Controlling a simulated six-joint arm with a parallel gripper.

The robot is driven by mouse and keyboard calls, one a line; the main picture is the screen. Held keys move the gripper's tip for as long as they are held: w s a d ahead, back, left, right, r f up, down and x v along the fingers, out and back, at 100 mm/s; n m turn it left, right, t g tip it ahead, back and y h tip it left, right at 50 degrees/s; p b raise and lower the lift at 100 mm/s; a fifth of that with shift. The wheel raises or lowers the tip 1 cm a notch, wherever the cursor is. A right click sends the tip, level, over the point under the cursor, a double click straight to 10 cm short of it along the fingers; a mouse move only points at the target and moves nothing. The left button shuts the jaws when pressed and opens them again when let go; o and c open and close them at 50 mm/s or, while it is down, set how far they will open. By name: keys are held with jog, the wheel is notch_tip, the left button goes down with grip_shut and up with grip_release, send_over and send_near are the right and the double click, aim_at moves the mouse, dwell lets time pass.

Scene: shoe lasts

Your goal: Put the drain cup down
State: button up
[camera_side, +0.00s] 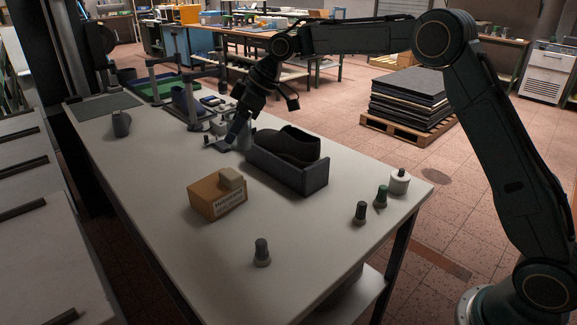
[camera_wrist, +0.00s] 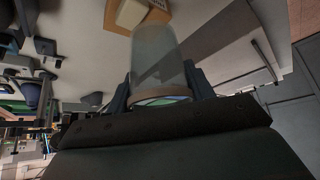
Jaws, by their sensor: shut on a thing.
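The drain cup (camera_wrist: 158,55) is a clear, greyish cylinder with a beige rim. In the wrist view it sits between the two dark fingers of my gripper (camera_wrist: 161,90), which is shut on it. In the side view my gripper (camera_side: 238,129) points down over the middle of the white table, just left of the dark bin. The cup (camera_side: 244,139) shows there only as a small, faint grey shape by the fingers. I cannot tell whether its lower end touches the table.
A dark bin (camera_side: 315,179) holding a black shoe-shaped last (camera_side: 289,144) stands close on the right. A cardboard box (camera_side: 208,198) is nearer the front.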

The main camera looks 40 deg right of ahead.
jog(key=s+d+m+t+h, duration=0.15)
jog(key=s+d+m, duration=0.35)
jog(key=d, duration=1.5)
jog(key=s+d+m+t+h, duration=0.1)
jog(key=s+d+m+h, duration=0.3)
jog(key=d, duration=1.5)
jog(key=shift+y, duration=0.45)
jog(key=f, duration=0.6)
jog(key=s+f, duration=0.1)
jog(key=f, duration=1.3)
jog(key=shift+s+d, duration=0.1)
jog(key=shift+s, duration=0.05)
jog(key=shift+f, duration=0.1)
jog(key=o, duration=0.9)
jog(key=shift+o, duration=0.2)
jog(key=shift+s+r, duration=0.2)
jog(key=shift+r, duration=0.35)
jog(key=v, duration=1.1)
